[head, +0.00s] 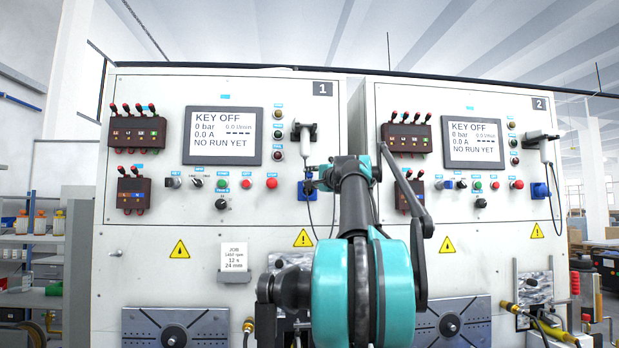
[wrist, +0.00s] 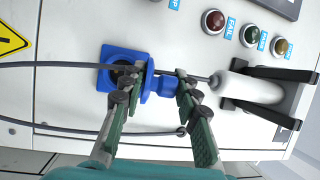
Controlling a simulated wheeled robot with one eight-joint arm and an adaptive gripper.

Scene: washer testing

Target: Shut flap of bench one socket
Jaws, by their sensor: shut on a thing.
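The blue bench one socket (wrist: 107,76) is on the white panel in the wrist view, with part of its dark opening showing. It also shows in the head view (head: 302,192), partly covered by my gripper. A blue flap (wrist: 160,86) stands out from the socket's side, open. My gripper (wrist: 165,84) has one fingertip on each side of this blue piece and is shut on it. The fingers hide part of the flap and the socket's opening. In the head view my gripper (head: 312,175) is at the socket, partly hidden by my arm.
A white handheld device (wrist: 252,88) hangs in a black holder beside the socket, its dark cable crossing close to my fingers. Indicator lamps (wrist: 255,35) line the panel's top in the wrist view. Bench two's socket (head: 539,191) is farther right.

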